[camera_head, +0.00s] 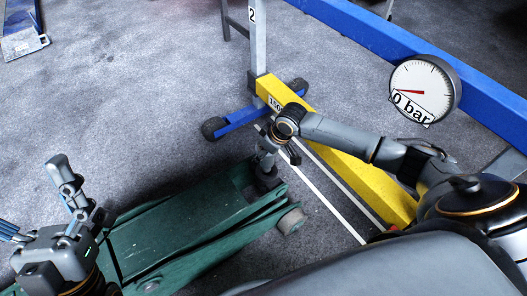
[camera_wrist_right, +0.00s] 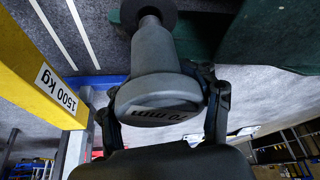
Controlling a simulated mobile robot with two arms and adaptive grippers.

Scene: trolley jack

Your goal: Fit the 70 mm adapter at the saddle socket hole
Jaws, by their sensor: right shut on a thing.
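My right gripper (camera_head: 265,160) is shut on the 70 mm adapter, a grey tapered piece whose wide end, marked 70 mm, faces the camera in the right wrist view (camera_wrist_right: 158,75). One finger stands on each side of it. In the head view the gripper points down at the far end of the green trolley jack (camera_head: 165,225). The adapter's narrow end meets a dark round saddle (camera_wrist_right: 143,14). The socket hole is hidden, so I cannot tell whether the adapter is seated. My left gripper (camera_head: 82,192) is open and empty left of the jack.
A yellow beam (camera_head: 350,175) marked 1500 kg runs close to the right of the jack, with a blue wheeled foot (camera_head: 238,119) behind. A gauge (camera_head: 425,88) reading 0 bar is at upper right. White lines cross the floor.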

